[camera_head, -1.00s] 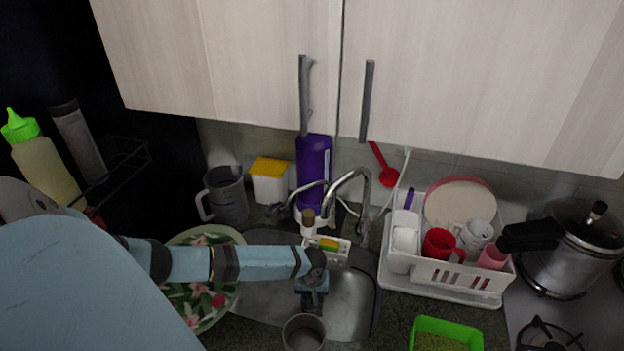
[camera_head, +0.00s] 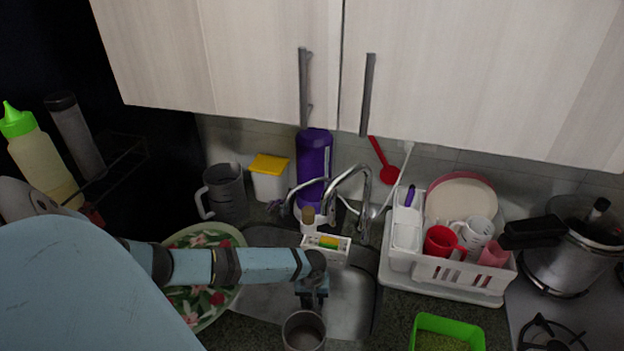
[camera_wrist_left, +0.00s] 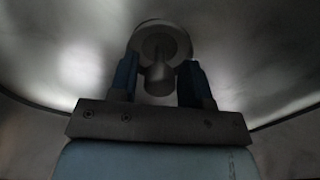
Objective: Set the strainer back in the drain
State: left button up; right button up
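The strainer (camera_wrist_left: 160,45) shows in the left wrist view as a grey round disc with a short cylindrical knob (camera_wrist_left: 158,80). It is over the sink's bottom; I cannot tell whether it is seated in the drain, which is hidden. My left gripper (camera_head: 313,300) is low inside the metal sink (camera_head: 350,300), pointing down. In the wrist view its two blue fingers (camera_wrist_left: 159,78) stand on either side of the knob, with a narrow gap visible at each side, so they look open. In the head view the strainer is hidden by the gripper. My right gripper is not in view.
A metal cup (camera_head: 303,331) is at the sink's front, close to the gripper. A faucet (camera_head: 352,180) and a sponge holder (camera_head: 326,248) are behind. A floral plate (camera_head: 196,312) lies left, a dish rack (camera_head: 455,272) right. A green container (camera_head: 445,325) is front right.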

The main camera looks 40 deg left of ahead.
pick_arm(q)
jog(key=shift+o, duration=0.9)
notch_tip(320, 180, up, 12)
jog(key=shift+d, duration=0.1)
